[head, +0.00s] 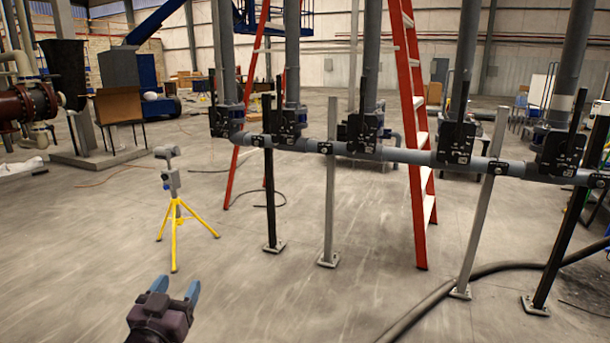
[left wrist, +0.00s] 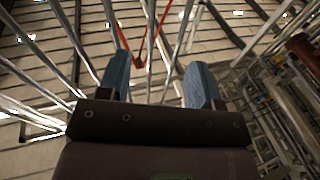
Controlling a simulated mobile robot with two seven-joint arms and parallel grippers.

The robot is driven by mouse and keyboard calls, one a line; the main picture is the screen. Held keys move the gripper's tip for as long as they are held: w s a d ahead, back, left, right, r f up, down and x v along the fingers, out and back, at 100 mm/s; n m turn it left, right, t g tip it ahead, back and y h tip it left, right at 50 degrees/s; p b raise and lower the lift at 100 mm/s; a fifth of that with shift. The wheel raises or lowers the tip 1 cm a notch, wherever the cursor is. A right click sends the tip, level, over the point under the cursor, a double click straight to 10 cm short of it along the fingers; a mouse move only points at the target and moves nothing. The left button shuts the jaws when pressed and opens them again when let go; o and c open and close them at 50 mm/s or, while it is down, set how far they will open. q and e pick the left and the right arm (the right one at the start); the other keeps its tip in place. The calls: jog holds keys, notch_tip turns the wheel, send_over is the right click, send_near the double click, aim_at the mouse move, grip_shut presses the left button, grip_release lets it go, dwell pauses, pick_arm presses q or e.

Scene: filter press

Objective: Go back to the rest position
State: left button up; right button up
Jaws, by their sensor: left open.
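My left gripper (head: 176,288) shows at the bottom of the head view, left of the middle. Its two blue fingers stand apart, with nothing between them. It is over bare concrete floor, clear of the pipes and the stand. In the left wrist view the same gripper (left wrist: 160,80) has its fingers spread and empty, pointing up toward the ceiling and walls. My right gripper does not show in either view.
A grey pipe manifold (head: 405,155) with black valves crosses the right half on floor posts. A red ladder (head: 415,130) stands behind it. A yellow tripod stand (head: 174,215) is left of the middle. A dark hose (head: 440,292) lies at lower right. Floor around the gripper is clear.

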pick_arm(q)
jog(key=s+a+f+n+g+y, duration=0.1)
jog(key=s+f+g, duration=0.7)
jog(key=s+f, duration=2)
jog(key=shift+s+a+f+g+y, duration=0.15)
jog(key=shift+a+g+y, duration=0.25)
jog(key=shift+a, duration=0.6)
